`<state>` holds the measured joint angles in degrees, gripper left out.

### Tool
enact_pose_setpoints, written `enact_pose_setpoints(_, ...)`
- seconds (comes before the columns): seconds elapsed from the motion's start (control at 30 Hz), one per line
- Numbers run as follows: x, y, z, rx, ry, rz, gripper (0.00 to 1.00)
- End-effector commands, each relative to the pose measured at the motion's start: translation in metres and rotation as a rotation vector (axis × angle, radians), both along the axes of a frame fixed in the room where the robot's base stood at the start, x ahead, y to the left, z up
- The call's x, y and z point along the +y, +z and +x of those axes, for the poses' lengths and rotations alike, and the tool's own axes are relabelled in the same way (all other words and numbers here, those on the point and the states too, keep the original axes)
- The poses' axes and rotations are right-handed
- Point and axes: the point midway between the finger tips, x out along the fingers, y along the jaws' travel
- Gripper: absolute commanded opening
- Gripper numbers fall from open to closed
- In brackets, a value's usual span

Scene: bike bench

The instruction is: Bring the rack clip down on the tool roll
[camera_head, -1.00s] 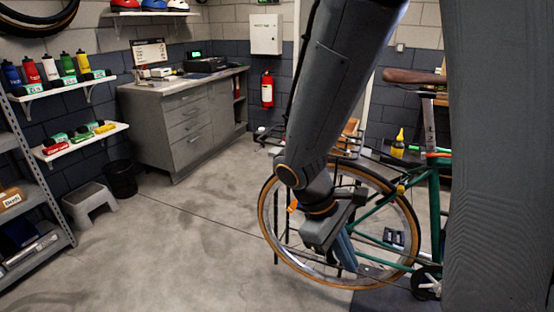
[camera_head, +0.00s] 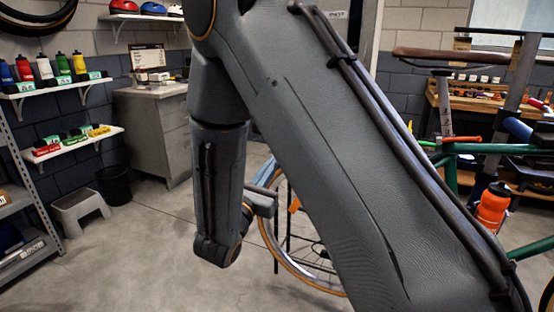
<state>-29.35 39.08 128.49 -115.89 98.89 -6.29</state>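My arm fills the middle of the head view, and my gripper (camera_head: 264,197) shows only in part, behind and right of the wrist. Its fingertips are not clear, so I cannot tell whether it is open or shut. A blue-grey piece shows just above it; I cannot tell what it is. The green bicycle (camera_head: 538,247) stands behind my arm, with part of its wheel (camera_head: 310,279) showing below. A small orange thing (camera_head: 295,205) shows by the wheel. I cannot make out the rack clip or the tool roll; my arm covers the rack area.
A brown saddle (camera_head: 450,54) and an orange bottle (camera_head: 492,206) are at the right. A wooden workbench (camera_head: 480,103) stands behind them. A grey cabinet (camera_head: 155,130), a black bin (camera_head: 115,184) and a step stool (camera_head: 80,212) are at the left. The floor at front left is clear.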

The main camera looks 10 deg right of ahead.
Motion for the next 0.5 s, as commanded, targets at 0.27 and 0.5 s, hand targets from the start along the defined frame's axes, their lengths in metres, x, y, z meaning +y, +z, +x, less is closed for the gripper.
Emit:
enact_pose_setpoints(0.27,-0.035,0.015,0.04,-0.001,-0.008,0.002,0.0)
enact_pose_setpoints(0.5,-0.052,0.036,0.063,-0.001,-0.003,0.003,0.0)
